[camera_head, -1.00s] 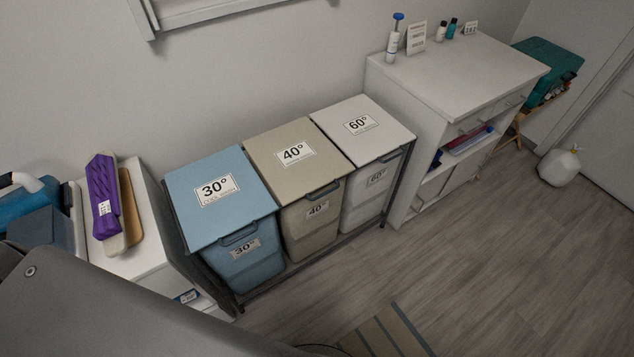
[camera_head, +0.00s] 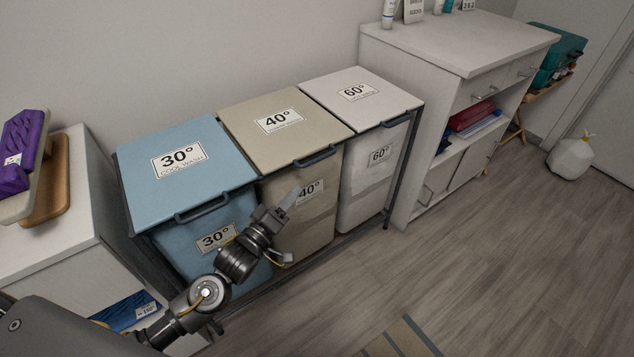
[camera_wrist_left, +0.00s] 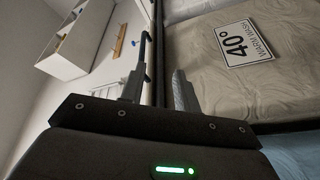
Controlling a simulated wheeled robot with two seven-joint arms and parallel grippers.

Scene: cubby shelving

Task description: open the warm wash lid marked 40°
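The beige lid marked 40° (camera_head: 255,145) is shut on its bin, between the blue 30° lid and the white 60° lid. Its dark handle (camera_head: 315,157) runs along the front edge. The bin's beige front (camera_head: 318,222) has a second 40° label, which also shows in the left wrist view (camera_wrist_left: 243,43). My left gripper (camera_head: 284,203) is in front of this bin, below and left of the handle. In the left wrist view its two fingers (camera_wrist_left: 157,88) are apart with nothing held. A dark bar, apparently the handle (camera_wrist_left: 146,52), shows beyond the gap. My right gripper is not in view.
The blue 30° lid (camera_head: 180,172) and the white 60° lid (camera_head: 362,96) are shut on either side. A white cabinet (camera_head: 455,45) stands right of the bins. A low white unit with a purple item (camera_head: 22,150) is at left. The floor in front (camera_head: 450,270) is mostly clear.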

